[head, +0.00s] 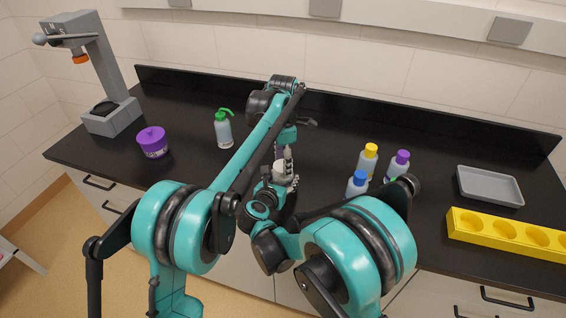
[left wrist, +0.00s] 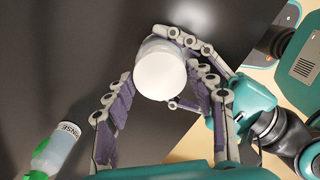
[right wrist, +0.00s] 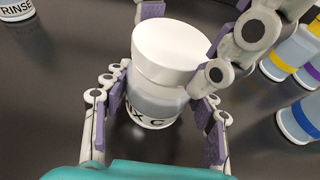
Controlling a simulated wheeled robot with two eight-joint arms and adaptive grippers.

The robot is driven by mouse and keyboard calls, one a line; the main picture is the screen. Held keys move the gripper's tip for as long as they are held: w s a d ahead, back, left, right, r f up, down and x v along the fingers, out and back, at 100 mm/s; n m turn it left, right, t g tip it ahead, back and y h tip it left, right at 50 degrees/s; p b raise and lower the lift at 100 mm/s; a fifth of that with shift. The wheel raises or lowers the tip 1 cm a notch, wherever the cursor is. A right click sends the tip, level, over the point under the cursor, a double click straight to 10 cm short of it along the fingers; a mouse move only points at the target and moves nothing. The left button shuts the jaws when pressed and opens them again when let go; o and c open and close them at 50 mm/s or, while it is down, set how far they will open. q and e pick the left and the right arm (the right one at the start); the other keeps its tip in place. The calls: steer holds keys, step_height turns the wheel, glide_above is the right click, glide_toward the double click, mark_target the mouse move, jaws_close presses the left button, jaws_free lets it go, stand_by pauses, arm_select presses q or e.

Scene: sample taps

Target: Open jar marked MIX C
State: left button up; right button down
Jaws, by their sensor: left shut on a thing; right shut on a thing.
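The jar marked MIX C (right wrist: 155,108) stands on the dark bench with its white lid (right wrist: 172,48) on. Part of the label, "X C", shows in the right wrist view. My right gripper (right wrist: 158,112) is shut on the jar's body, one finger on each side. My left gripper (left wrist: 163,85) comes from above and is shut on the lid, which shows as a white disc in the left wrist view (left wrist: 160,76). In the head view, my arms and fingers hide most of the jar.
A rinse bottle (head: 223,132) and a purple tub (head: 153,143) stand left. Bottles with yellow (head: 368,158), purple (head: 400,165) and blue (head: 357,184) caps stand close on the right. Beyond are a grey tray (head: 489,187) and yellow rack (head: 507,236). A grey stand (head: 100,70) is far left.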

arm_select(q)
steer(key=shift+n, duration=0.9)
steer(key=shift+r, duration=0.15)
steer(key=shift+r, duration=0.95)
steer(key=shift+r, duration=2)
arm_select(e)
steer(key=shift+c, duration=2.2)
jaws_free()
